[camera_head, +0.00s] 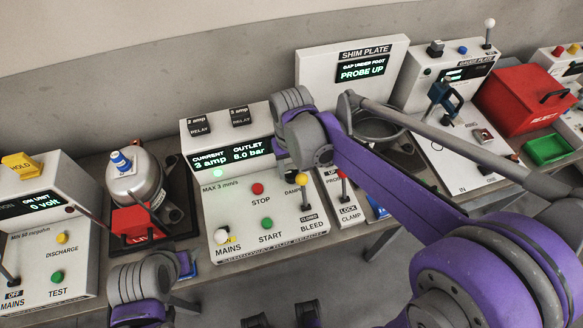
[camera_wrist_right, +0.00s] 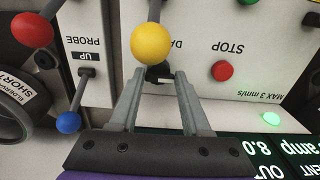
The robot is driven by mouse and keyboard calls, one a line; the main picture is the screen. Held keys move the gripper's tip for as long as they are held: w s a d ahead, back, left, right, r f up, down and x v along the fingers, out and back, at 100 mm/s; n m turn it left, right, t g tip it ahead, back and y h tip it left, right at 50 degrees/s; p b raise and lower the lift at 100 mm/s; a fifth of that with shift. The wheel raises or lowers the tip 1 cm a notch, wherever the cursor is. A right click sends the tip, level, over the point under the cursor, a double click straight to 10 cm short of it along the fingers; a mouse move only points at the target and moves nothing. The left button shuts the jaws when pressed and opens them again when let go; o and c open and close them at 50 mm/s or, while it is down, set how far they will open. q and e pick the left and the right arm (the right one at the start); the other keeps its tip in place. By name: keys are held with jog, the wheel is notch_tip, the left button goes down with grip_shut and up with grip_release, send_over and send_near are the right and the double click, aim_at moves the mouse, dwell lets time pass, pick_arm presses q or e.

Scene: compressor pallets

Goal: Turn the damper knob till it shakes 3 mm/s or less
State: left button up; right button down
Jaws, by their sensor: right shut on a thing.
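The damper knob (camera_wrist_right: 158,73) is a small black knob on the white bench panel in the right wrist view. My right gripper (camera_wrist_right: 160,80) is shut on it, one finger at each side. The yellow ball (camera_wrist_right: 151,43) of the bleed lever partly covers the knob. In the head view my right wrist hides the knob; part of the damper label (camera_head: 294,177) shows. The bench display (camera_head: 225,156) reads 3 amp and 8.0 bar. A green lamp (camera_head: 218,173) glows above "MAX 3 mm/s". My left arm is at the lower left; its fingers are hidden.
The yellow bleed lever (camera_head: 303,181) stands very close to my right gripper. The red stop button (camera_head: 257,189), green start button (camera_head: 266,223) and mains lever (camera_head: 222,236) are on the same panel. A probe and clamp panel (camera_head: 348,214) adjoins it at the right.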

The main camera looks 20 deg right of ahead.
aim_at(291, 173)
pick_arm(q)
jog(key=shift+f, duration=0.1)
pick_arm(e)
jog(key=shift+m, duration=0.8)
jog(key=shift+c, duration=1.8)
grip_release()
pick_arm(q)
jog(key=shift+w+r+p, duration=0.15)
jog(key=shift+r+p, duration=0.15)
jog(key=shift+r, duration=0.2)
pick_arm(e)
notch_tip(291, 173, up, 11)
jog(key=shift+f, duration=0.1)
